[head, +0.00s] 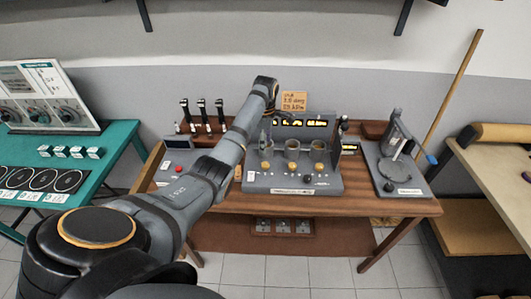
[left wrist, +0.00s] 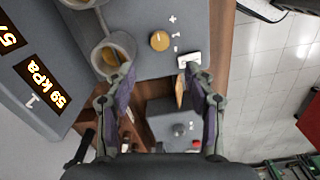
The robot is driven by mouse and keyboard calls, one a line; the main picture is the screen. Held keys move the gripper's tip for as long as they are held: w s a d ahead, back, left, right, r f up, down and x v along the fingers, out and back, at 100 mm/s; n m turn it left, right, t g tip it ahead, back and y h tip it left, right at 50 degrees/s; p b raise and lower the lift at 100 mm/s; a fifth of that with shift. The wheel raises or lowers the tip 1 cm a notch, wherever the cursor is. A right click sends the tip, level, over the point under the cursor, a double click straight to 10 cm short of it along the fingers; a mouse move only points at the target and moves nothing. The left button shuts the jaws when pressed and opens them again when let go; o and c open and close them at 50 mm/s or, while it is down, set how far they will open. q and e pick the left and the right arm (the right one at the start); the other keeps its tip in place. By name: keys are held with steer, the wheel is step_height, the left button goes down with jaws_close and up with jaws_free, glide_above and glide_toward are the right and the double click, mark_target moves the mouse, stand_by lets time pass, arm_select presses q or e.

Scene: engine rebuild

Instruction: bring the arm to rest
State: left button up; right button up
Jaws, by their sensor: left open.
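My left arm reaches from the lower left of the head view up to the grey tester (head: 300,188) on the wooden bench. In the head view the gripper is small and partly hidden behind the wrist. My right gripper is not in view.
Several dark posts (head: 202,113) stand behind the arm. A small box with a red button (head: 179,168) lies left of the tester. A press with a blue handle (head: 400,165) stands on the right. A teal table (head: 120,150) is at left, a wooden table (head: 495,165) at right.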

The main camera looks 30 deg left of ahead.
arm_select(q)
steer(key=shift+r, duration=0.6)
